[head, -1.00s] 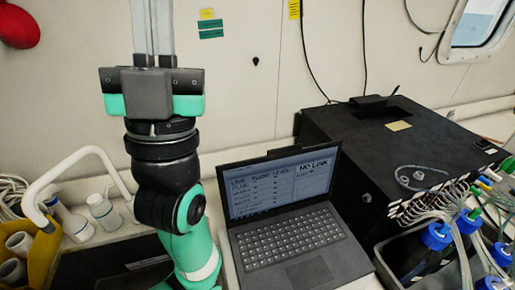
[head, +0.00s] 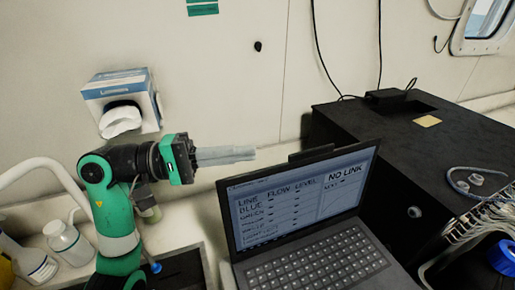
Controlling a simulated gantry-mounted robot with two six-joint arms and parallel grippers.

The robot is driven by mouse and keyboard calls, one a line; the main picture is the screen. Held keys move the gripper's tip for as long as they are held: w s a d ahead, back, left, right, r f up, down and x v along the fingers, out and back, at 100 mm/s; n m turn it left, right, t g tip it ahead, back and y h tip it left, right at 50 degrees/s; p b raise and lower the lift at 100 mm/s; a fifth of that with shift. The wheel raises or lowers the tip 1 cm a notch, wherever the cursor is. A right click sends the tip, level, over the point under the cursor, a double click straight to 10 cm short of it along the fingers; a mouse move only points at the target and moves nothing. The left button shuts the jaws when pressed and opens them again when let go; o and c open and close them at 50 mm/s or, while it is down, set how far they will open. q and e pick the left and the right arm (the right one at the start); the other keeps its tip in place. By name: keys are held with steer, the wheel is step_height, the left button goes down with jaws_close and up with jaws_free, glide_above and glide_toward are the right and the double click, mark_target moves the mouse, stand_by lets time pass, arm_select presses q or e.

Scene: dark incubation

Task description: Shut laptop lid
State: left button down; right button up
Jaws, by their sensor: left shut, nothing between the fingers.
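The laptop (head: 305,215) stands open on the bench in the middle of the head view. Its lit screen faces me and shows a table with "NO LINK" at the top right. Its keyboard (head: 318,262) is uncovered, and the lower part of the base is cut off by the frame. My left gripper (head: 254,153) points right, with its long grey fingers together and nothing between them. In the picture its tips are just above and left of the lid's top edge; I cannot tell the depth gap. My right gripper is not in view.
A large black box (head: 415,150) stands right of and behind the laptop, with a small black device on top. Tubes and a blue cap (head: 503,252) are at the lower right. White bottles (head: 68,240) stand at the left. A tissue-like box (head: 122,98) is on the wall.

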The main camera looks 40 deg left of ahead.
arm_select(q)
steer(key=p+x, duration=0.2)
steer(key=x, duration=0.6)
steer(key=shift+w+d, duration=0.2)
steer(key=shift+d, duration=0.15)
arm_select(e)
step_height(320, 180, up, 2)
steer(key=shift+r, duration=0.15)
arm_select(q)
steer(key=shift+r, duration=0.1)
